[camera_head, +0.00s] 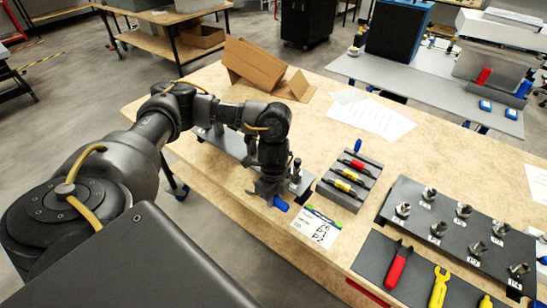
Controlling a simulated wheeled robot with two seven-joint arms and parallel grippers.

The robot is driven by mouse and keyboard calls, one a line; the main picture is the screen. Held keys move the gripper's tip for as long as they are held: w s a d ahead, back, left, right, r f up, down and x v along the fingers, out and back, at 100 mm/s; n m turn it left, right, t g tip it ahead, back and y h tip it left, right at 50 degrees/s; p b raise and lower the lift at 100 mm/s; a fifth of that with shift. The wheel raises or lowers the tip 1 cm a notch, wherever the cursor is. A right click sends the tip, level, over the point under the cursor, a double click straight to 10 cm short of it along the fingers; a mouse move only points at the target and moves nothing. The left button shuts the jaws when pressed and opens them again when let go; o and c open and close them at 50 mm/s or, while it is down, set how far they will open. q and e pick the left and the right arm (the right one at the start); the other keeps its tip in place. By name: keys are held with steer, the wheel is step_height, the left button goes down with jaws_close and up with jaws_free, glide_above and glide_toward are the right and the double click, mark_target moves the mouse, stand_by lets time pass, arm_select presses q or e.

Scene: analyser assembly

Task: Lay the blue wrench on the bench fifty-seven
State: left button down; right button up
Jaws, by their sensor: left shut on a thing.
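My left gripper (268,192) is over the front edge of the wooden bench (225,87), its fingers pointing down. It is shut on a blue-ended tool (281,204), which I take to be the blue wrench. Only the blue end shows, at the right of the fingers; the rest is hidden by the gripper. I cannot tell whether the tool touches the bench top. No bench number fifty-seven is readable. My right gripper is not in view.
A labelled card (316,228) lies just right of the gripper. Cardboard (255,64) and papers (378,118) lie farther back.

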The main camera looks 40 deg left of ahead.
arm_select(q)
steer(key=shift+f, duration=0.35)
stand_by(0.6)
steer(key=c, duration=1.1)
jaws_free()
steer(key=shift+s+r, duration=0.1)
steer(key=shift+c, duration=0.2)
steer(key=shift+r, duration=0.1)
steer(key=shift+w+r, duration=0.2)
steer(key=shift+r, duration=0.05)
step_height(320, 180, up, 10)
steer(key=p, duration=0.1)
steer(key=shift+s+p, duration=0.25)
steer(key=shift+p, duration=0.15)
